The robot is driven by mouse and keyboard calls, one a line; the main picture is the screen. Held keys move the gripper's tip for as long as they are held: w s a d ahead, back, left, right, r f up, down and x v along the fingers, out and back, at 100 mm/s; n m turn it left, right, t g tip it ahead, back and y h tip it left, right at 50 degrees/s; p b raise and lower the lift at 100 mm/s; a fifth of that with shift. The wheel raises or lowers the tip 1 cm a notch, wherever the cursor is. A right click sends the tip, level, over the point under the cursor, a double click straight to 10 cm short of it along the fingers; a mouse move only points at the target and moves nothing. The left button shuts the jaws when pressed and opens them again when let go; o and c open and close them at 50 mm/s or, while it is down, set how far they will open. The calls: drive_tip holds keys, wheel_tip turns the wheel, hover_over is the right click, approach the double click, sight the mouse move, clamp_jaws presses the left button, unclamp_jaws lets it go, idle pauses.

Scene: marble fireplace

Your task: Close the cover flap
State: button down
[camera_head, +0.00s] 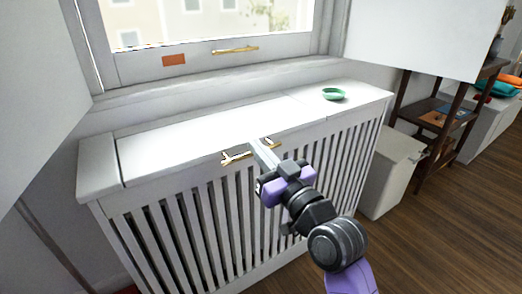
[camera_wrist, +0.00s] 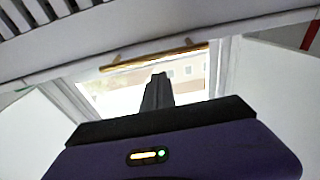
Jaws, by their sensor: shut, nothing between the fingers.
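The cover flap (camera_head: 185,135) is the long white panel on top of the slatted radiator cover. It looks flat or nearly flat, with a dark seam along its left end. A brass handle (camera_head: 236,157) sits on its front edge; it also shows in the wrist view (camera_wrist: 140,61). My gripper (camera_head: 258,146) is shut and empty, its tips at the flap's front edge, overlapping the handle in the head view. In the wrist view my fingers (camera_wrist: 158,80) point toward the handle with a small visible gap. I cannot tell whether they touch the flap.
A green dish (camera_head: 334,94) stands on the right end of the cover top. The window (camera_head: 190,45) with its own brass handle is behind. A white bin (camera_head: 391,172) and dark wooden shelf (camera_head: 437,125) stand to the right. Wooden floor (camera_head: 440,235) is open at lower right.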

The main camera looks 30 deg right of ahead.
drive_tip(key=s+f, duration=0.2)
drive_tip(key=s, duration=0.7)
drive_tip(key=shift+f+b, duration=0.4)
drive_tip(key=shift+b, duration=0.05)
